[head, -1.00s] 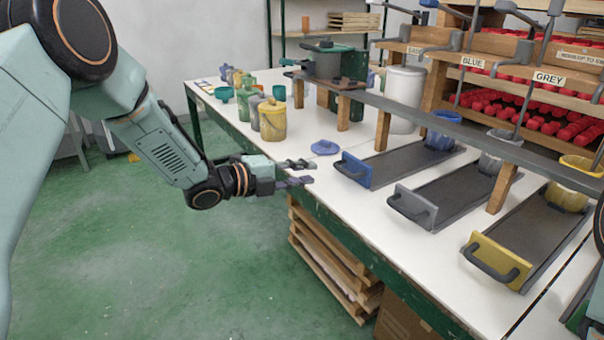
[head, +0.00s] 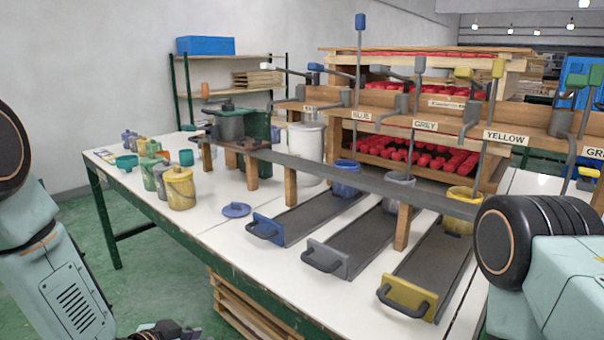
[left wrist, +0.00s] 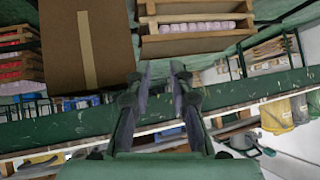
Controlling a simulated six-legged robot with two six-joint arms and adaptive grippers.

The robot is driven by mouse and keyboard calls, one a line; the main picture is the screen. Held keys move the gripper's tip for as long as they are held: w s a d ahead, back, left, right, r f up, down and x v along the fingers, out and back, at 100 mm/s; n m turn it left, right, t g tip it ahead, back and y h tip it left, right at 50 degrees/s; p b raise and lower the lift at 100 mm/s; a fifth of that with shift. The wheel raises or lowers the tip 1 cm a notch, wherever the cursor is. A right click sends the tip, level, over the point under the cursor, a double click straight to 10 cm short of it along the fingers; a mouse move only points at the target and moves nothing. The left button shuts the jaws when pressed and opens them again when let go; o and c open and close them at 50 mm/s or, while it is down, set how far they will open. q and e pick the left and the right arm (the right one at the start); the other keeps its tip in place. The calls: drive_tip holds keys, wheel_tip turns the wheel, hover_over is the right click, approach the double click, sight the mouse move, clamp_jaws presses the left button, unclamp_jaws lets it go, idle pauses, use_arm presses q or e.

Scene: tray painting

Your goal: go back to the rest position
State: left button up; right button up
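My left arm comes in at the left edge of the head view, and its gripper (head: 165,334) is cut off by the bottom edge, below and in front of the table (head: 212,238). In the left wrist view the two fingers (left wrist: 162,72) stand apart with nothing between them, so it is open and empty. My right arm fills the right edge of the head view; its gripper is out of view. A blue tray (head: 266,229), a grey tray (head: 328,261) and a yellow tray (head: 407,295) lie on the table.
A blue lid (head: 236,210) and a yellow pot (head: 181,190) stand on the table's left part. A long grey rail (head: 378,181) on wooden posts crosses above the trays. Wooden crates (head: 245,318) sit under the table. Green floor at left is free.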

use_arm(q)
drive_tip(key=s+f+n+g+y+p, duration=0.1)
drive_tip(key=s+f+n+g, duration=0.1)
drive_tip(key=s, duration=0.9)
drive_tip(key=s+a+f+n+g+y+p, duration=0.1)
drive_tip(key=s+f+g, duration=0.3)
drive_tip(key=s, duration=0.8)
drive_tip(key=s+f+n+g+y+p, duration=0.1)
drive_tip(key=s+f+n+g, duration=0.2)
drive_tip(key=s, duration=0.8)
drive_tip(key=shift+s+a+f+n+y, duration=0.3)
drive_tip(key=shift+f+n+y, duration=0.1)
drive_tip(key=shift+f+n, duration=0.25)
